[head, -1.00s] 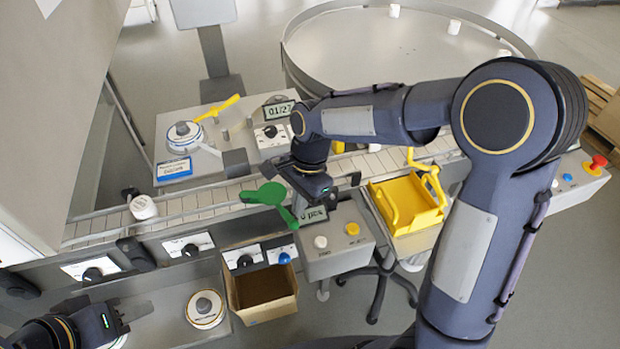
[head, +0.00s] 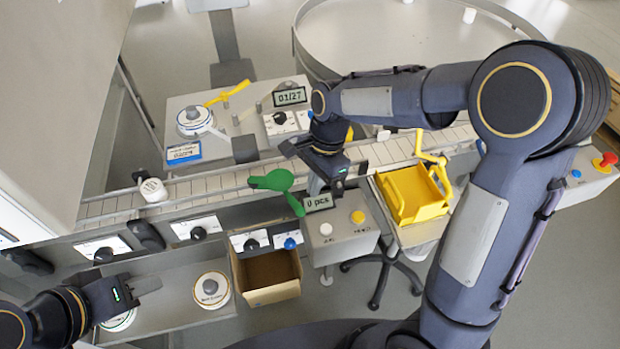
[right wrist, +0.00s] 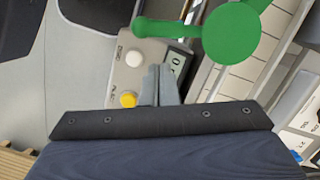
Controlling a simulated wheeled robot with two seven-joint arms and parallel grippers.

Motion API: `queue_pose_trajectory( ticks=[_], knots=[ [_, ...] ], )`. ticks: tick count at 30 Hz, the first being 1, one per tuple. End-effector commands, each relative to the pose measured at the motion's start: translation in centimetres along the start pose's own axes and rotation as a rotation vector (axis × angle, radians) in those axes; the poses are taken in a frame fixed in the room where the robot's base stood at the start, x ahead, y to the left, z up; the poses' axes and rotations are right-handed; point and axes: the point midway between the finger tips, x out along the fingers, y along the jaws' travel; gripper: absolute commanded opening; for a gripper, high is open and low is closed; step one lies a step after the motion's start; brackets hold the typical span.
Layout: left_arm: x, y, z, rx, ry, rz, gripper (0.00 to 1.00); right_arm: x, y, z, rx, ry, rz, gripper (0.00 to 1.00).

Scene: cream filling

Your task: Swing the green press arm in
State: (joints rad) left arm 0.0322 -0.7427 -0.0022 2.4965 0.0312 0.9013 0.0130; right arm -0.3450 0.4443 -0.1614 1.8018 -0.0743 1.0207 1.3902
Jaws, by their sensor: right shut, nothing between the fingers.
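The green press arm (head: 273,181) has a round pad over the front edge of the conveyor and a handle slanting down to the right. My right gripper (head: 318,184) is just right of the handle, above the control box with the "0 pcs" display. In the right wrist view, the green arm (right wrist: 230,35) lies beyond my shut, empty fingers (right wrist: 160,84), with a visible gap in the picture. My left gripper (head: 148,285) is low on the left, over the lower shelf; whether its fingers are apart is unclear.
The conveyor (head: 210,183) runs behind the green arm, with a white jar (head: 153,190) on its left part. A yellow bin (head: 412,195) stands right of the control box (head: 340,237). A cardboard box (head: 268,283) sits below the arm. A round jar (head: 211,289) is on the lower shelf.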

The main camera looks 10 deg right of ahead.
Motion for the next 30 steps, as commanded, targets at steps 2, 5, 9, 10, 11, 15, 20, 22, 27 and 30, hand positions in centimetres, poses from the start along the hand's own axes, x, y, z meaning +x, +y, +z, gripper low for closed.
queue_pose_trajectory(
  ticks=[2,5,9,10,11,15,20,22,27,30],
  knots=[
    [-0.7,0.3,-0.3,0.0,0.001,0.0,0.36,-1.5,0.0,-0.9,0.002,0.001,-0.006,0.0],
    [-0.1,0.1,-0.1,0.0,0.0,0.0,0.36,-3.8,0.0,-0.8,0.0,0.002,-0.008,0.0],
    [0.0,0.0,0.0,0.0,0.0,0.0,0.36,-6.9,0.1,-0.8,-0.001,0.002,-0.007,0.0],
    [0.1,0.0,0.0,0.0,0.0,0.0,0.36,-7.4,0.1,-0.8,0.0,0.001,-0.006,0.0],
    [0.1,0.0,0.1,0.0,0.0,0.0,0.36,-7.9,0.1,-0.8,0.0,0.001,-0.006,0.0],
    [0.1,-0.1,0.1,0.0,0.0,0.0,0.36,-9.7,0.2,-0.8,0.001,0.001,-0.004,0.0],
    [0.1,-0.1,0.1,0.0,0.0,0.0,0.36,-10.6,0.3,-0.8,0.001,0.001,-0.001,0.0],
    [0.1,-0.1,0.1,0.0,0.0,0.0,0.36,-10.6,0.3,-0.8,0.001,0.001,0.0,0.0],
    [0.1,-0.1,0.1,0.0,0.0,0.0,0.36,-10.6,0.3,-0.8,0.001,0.001,0.0,0.0],
    [0.1,-0.1,0.1,0.0,0.0,0.0,0.36,-10.6,0.3,-0.8,0.001,0.001,0.0,0.0]
  ],
)
